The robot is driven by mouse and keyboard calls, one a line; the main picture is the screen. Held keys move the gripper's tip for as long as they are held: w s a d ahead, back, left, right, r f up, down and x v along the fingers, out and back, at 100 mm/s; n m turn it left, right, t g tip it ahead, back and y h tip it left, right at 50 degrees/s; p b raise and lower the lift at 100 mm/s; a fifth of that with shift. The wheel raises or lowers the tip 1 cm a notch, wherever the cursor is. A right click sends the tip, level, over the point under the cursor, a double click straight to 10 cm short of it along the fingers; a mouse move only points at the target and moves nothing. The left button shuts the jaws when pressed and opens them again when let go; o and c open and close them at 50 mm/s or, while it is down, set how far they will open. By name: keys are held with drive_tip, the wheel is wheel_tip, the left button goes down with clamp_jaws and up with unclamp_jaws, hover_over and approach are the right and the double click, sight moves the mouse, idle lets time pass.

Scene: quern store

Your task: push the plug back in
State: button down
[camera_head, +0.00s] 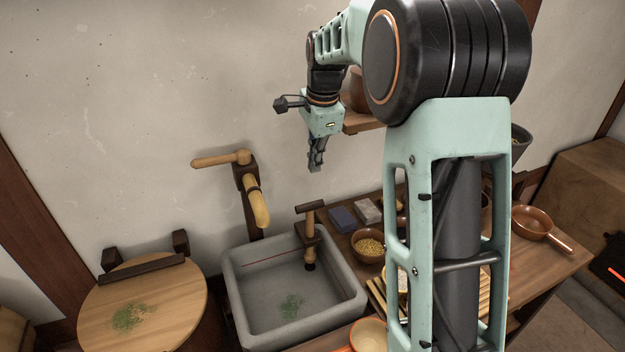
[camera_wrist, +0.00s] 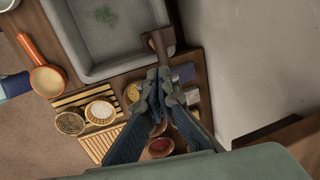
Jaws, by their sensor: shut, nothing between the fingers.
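The grey stone sink (camera_head: 240,307) stands against the wall, with a green patch on its floor and a thin red line on its inner back wall. A wooden plug with a dark T-handle (camera_head: 310,207) stands upright at the sink's back right. Its dark lower end is inside the sink; I cannot tell whether it sits in a hole. My gripper (camera_head: 315,167) is shut and empty, pointing down, above and apart from the handle. In the wrist view, my fingertips (camera_wrist: 159,73) appear just below the handle (camera_wrist: 160,44), beside the sink's rim (camera_wrist: 105,69).
A wooden tap (camera_head: 257,203) sticks out from the wall left of the plug. A round wooden lid (camera_head: 175,305) lies left of the sink. A bowl of yellow grain (camera_head: 368,246), small blocks and an orange pan (camera_head: 535,222) crowd the counter on the right.

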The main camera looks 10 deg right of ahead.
sight(312, 207)
drive_tip(key=f, duration=0.4)
drive_tip(key=w+f, duration=0.1)
drive_tip(key=f, duration=0.3)
drive_tip(key=w+f+p, duration=0.1)
drive_tip(key=f, duration=0.4)
drive_tip(key=shift+w+a, duration=0.25)
wheel_tip(312, 207, down, 4)
drive_tip(key=b, duration=0.2)
drive_tip(key=shift+f+b, duration=0.15)
drive_tip(key=shift+b, duration=0.25)
drive_tip(key=shift+d+r+p, duration=0.1)
drive_tip(key=shift+r+p, duration=0.3)
drive_tip(key=shift+r, duration=0.15)
wheel_tip(312, 207, up, 13)
drive_tip(key=s+p, duration=0.1)
drive_tip(key=s, duration=0.1)
drive_tip(key=shift+s+d, duration=0.15)
drive_tip(key=shift+s, duration=0.2)
